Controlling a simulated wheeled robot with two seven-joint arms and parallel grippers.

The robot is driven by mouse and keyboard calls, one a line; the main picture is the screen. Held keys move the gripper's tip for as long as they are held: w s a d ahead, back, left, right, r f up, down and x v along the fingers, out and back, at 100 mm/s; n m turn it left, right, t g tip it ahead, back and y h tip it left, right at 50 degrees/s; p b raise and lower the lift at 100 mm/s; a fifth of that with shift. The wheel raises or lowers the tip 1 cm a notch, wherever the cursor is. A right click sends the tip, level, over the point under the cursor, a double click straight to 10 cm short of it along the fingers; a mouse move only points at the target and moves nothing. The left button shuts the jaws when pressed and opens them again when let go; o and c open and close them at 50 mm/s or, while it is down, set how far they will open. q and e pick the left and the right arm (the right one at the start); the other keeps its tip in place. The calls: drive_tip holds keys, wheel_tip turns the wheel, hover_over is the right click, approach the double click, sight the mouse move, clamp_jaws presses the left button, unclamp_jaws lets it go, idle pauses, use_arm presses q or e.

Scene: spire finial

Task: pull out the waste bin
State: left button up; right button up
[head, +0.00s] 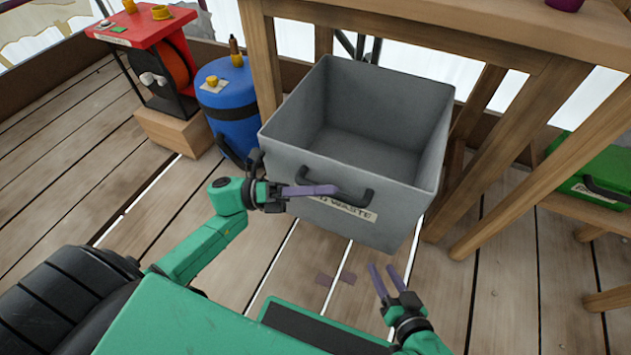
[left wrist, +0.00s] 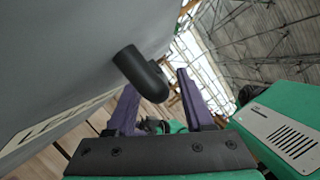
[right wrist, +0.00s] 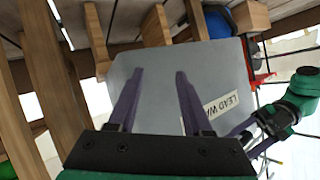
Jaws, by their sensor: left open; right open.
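The waste bin (head: 300,155) is a grey, open-topped box, empty inside, with a dark handle (head: 345,190) and a "waste" label on its front. It stands by the wooden bench. My left gripper (head: 310,191) is open at the left part of the handle. In the left wrist view the handle (left wrist: 142,74) shows close to the open fingers (left wrist: 158,92), but I cannot tell whether it lies between them. My right gripper (head: 385,283) is open and empty, low in front of the bin. In the right wrist view the bin front (right wrist: 158,90) fills the space beyond the fingers.
A wooden bench (head: 450,30) stands behind and right of the bin, its legs close to the bin's right side. A blue drum (head: 232,110) and a red machine (head: 150,40) stand left. A green box (head: 595,170) is at right. The plank floor in front is mostly clear.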

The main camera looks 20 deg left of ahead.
use_arm(q)
drive_tip(key=v, duration=1.4)
drive_tip(key=shift+a, duration=0.3)
drive_tip(key=shift+s, duration=0.1)
